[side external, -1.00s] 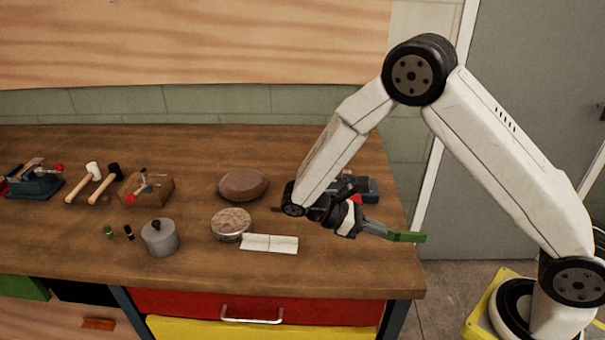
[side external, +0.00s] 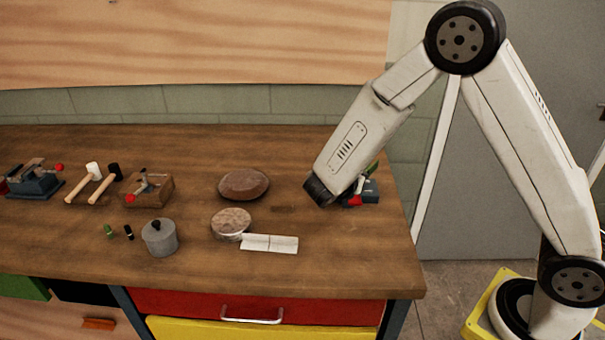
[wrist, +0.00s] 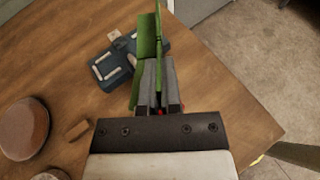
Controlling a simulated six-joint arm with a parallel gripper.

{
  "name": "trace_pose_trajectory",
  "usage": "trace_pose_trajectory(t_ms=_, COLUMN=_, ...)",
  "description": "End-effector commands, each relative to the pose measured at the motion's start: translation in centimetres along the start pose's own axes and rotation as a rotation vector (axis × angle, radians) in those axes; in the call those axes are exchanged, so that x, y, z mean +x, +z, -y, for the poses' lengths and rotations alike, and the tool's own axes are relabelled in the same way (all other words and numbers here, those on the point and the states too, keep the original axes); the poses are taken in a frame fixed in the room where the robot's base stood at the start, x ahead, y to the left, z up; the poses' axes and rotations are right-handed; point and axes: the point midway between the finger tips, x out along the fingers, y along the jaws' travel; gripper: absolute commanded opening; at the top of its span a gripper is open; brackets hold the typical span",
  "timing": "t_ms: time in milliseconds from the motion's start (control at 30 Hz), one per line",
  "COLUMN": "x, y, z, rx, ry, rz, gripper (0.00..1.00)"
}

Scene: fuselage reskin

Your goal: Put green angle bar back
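The green angle bar (wrist: 147,38) is held between the fingers of my gripper (wrist: 157,82), seen in the wrist view. Its two green flanges reach up past the fingertips toward the top edge. In the side view only a small green piece of the bar (side external: 373,168) shows behind my wrist, and my gripper's fingers are hidden there. A blue fixture with light slots (wrist: 103,68) lies just left of the bar in the wrist view. In the side view the blue fixture (side external: 371,193) sits near the table's right end, partly hidden. I cannot tell whether bar and fixture touch.
On the wooden table (side external: 330,265) are two round brown discs (side external: 244,184) (side external: 231,220), a white angle piece (side external: 270,243), a grey pot (side external: 160,238), mallets (side external: 88,184) and clamps to the left. A small wooden block (wrist: 77,130) lies near the gripper. The front right is clear.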

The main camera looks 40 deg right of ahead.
Motion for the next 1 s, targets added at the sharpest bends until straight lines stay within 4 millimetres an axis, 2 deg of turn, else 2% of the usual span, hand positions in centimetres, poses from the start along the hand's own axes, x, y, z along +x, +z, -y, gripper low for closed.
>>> trace_pose_trajectory(t_ms=300, x=-1.0, y=2.2, z=-7.0, rx=-0.137, ry=0.333, rz=0.001, gripper=0.00)
trace_pose_trajectory(t_ms=400, x=-1.7, y=1.7, z=-9.4, rx=-0.182, ry=0.437, rz=0.000, gripper=0.00)
trace_pose_trajectory(t_ms=500, x=-2.0, y=0.0, z=-11.4, rx=-0.223, ry=0.523, rz=-0.002, gripper=0.00)
trace_pose_trajectory(t_ms=700, x=-1.5, y=-3.8, z=-12.6, rx=-0.239, ry=0.560, rz=-0.002, gripper=0.00)
trace_pose_trajectory(t_ms=833, x=-1.1, y=-5.4, z=-12.7, rx=-0.231, ry=0.548, rz=0.000, gripper=0.00)
trace_pose_trajectory(t_ms=1000, x=-0.8, y=-6.5, z=-12.7, rx=-0.221, ry=0.533, rz=0.000, gripper=0.00)
